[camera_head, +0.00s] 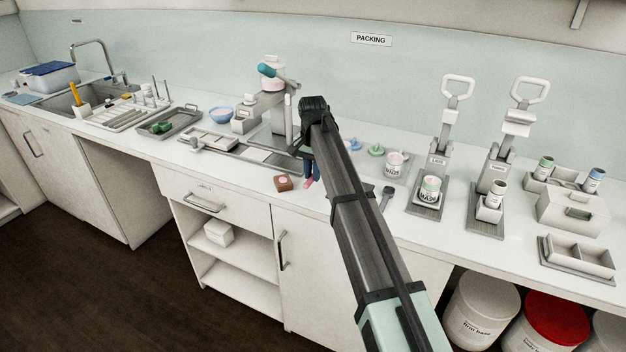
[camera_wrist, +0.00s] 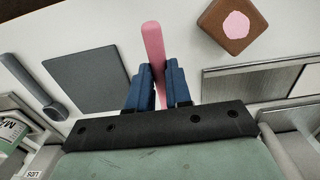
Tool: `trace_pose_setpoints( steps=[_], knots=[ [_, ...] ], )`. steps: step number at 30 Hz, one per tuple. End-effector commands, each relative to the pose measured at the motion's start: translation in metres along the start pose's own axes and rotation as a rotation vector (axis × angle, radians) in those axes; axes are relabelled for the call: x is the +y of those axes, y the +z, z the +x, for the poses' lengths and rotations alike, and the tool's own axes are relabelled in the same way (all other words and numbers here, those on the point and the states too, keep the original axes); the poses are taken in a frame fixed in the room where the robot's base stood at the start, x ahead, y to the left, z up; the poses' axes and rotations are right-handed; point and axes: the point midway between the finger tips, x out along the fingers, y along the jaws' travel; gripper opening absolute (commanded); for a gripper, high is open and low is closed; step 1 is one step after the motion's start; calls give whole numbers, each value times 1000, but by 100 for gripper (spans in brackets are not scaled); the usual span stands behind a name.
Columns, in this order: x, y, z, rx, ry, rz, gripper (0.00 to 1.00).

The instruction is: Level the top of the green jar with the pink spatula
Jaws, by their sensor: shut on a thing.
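My gripper (camera_head: 311,166) is shut on the pink spatula (camera_head: 309,183) above the counter's front part, left of the jars. In the wrist view the blue fingers (camera_wrist: 158,85) close on the pink spatula (camera_wrist: 152,40), whose rounded pink end sticks out past them; its other end is hidden. A white jar with a green band and a pinkish top (camera_head: 429,189) stands upright on the base of the left lever press, well to the right of my gripper. Part of a jar with a green band (camera_wrist: 12,130) shows at the wrist view's left edge.
A brown block with a pink top (camera_head: 284,183) lies just left of my gripper; it also shows in the wrist view (camera_wrist: 235,24). Another jar (camera_head: 394,166) and a grey scoop-like tool (camera_head: 387,198) lie between my arm and the left press (camera_head: 438,158). A second press (camera_head: 497,170) stands further right.

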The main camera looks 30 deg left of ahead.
Motion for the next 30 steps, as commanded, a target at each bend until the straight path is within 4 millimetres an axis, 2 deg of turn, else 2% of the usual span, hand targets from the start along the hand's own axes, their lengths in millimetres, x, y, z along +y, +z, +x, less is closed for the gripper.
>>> trace_pose_setpoints(
  steps=[3,9,13,16,20,24,30],
  knots=[
    [-1,-1,-23,1,-1,1,0],
    [-1,-1,-53,0,-1,1,0],
    [4,-4,-64,-1,0,8,0],
    [17,-14,-68,-1,1,27,0],
    [50,-37,-75,0,0,73,0],
    [100,-60,-86,0,0,137,0],
    [178,-70,-98,1,0,225,0]
  ],
)
